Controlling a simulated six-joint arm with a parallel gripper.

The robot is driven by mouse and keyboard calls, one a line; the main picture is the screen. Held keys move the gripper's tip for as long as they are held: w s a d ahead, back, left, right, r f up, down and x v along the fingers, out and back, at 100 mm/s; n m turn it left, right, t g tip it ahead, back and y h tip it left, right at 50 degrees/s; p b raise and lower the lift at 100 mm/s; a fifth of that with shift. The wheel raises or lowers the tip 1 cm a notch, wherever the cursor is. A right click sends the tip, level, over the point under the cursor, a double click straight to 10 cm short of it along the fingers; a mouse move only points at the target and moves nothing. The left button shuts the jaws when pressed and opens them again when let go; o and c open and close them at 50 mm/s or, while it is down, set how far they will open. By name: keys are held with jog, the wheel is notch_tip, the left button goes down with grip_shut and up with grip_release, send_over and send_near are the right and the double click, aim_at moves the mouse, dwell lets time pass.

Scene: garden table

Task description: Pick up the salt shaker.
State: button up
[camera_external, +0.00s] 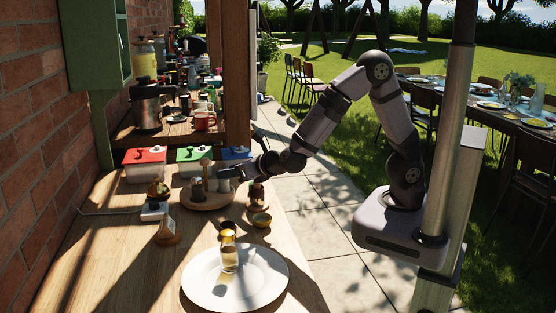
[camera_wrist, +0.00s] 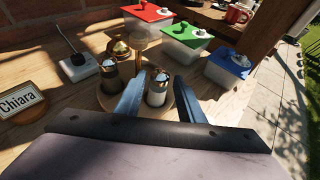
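A small shaker with a shiny metal top and white contents, which looks like the salt shaker (camera_wrist: 157,92), stands upright on a round wooden tray (camera_external: 207,206) on the table. My gripper (camera_wrist: 158,98) is open, with one blue finger on each side of this shaker in the wrist view. I cannot tell whether the fingers touch it. In the external view my gripper (camera_external: 232,173) reaches over the right side of the tray, and the shaker is small and partly hidden there.
A wooden piece with a rounded top (camera_wrist: 140,42) stands behind the shakers. Tubs with red (camera_external: 145,156), green and blue lids stand behind the tray. A "Chiara" name sign (camera_wrist: 20,101) is at left. A white plate (camera_external: 205,285) holding a glass jar is in front.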

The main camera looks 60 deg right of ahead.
jog(key=shift+x, duration=1.9)
jog(key=c, duration=0.8)
jog(key=shift+c, duration=0.4)
